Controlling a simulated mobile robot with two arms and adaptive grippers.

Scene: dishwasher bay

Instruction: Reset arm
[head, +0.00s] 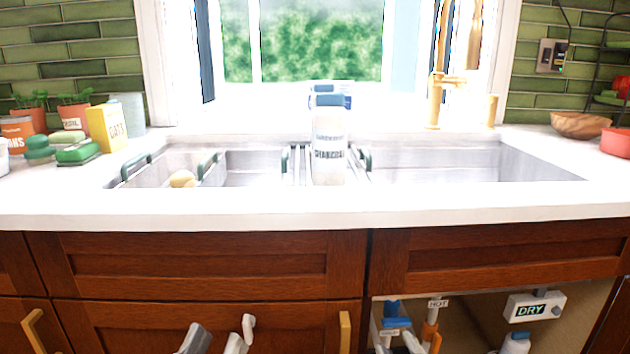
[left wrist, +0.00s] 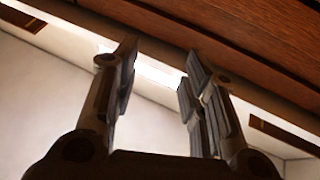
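My left gripper (head: 217,335) is at the bottom edge of the head view, in front of the wooden drawer fronts. Only its grey fingertips show there, and they are apart. In the left wrist view my left gripper (left wrist: 160,75) has its two dark fingers spread, with nothing between them. Pale shapes low in front of the open cabinet look like the fingertips of my right gripper (head: 398,344). They are cut off by the bottom edge, and their opening is unclear. No object shows held by either one.
The white counter (head: 250,209) holds a double sink (head: 440,165) and a white bottle (head: 328,150) on the divider. Brass drawer handles (head: 345,331) stick out near my grippers. The open cabinet at lower right holds labelled valves (head: 397,322) and a DRY box (head: 534,308).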

